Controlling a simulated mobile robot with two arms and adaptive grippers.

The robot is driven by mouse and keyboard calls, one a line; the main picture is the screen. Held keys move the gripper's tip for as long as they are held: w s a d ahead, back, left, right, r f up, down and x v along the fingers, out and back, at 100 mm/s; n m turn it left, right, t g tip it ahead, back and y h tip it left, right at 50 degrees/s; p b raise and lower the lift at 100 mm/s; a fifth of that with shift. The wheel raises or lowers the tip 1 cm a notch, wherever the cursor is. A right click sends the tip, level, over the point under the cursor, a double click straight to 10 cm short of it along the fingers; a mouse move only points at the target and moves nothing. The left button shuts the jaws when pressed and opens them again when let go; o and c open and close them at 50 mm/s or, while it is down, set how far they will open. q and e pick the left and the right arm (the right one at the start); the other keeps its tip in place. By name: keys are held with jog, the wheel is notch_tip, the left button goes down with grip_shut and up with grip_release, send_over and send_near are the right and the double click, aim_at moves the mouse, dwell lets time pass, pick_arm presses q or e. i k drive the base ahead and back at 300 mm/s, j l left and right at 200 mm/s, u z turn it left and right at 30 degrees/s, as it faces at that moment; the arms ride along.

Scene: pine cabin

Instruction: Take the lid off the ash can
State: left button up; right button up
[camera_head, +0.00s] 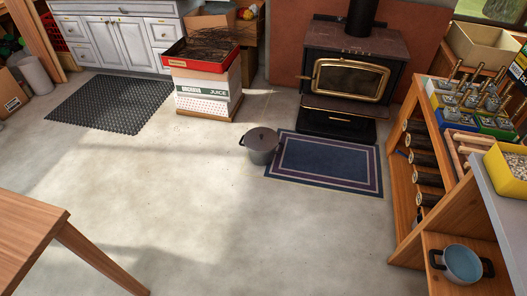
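The ash can (262,152) is a small dark grey can standing on the concrete floor, at the left edge of a blue mat. Its lid (262,138) is on top, dark grey with a small knob in the middle. A handle or ear shows at the can's left side. Neither of my grippers shows in the head view.
A black wood stove (345,78) stands behind the blue mat (325,165). A box stack with a red tray (205,58) stands behind the can to the left. Wooden shelving (405,190) is at right, a wooden table (30,235) at lower left. The floor between is clear.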

aim_at(260, 139)
jog(key=i+l+u, duration=0.15)
jog(key=i+l, duration=0.9)
jog(key=i, duration=0.15)
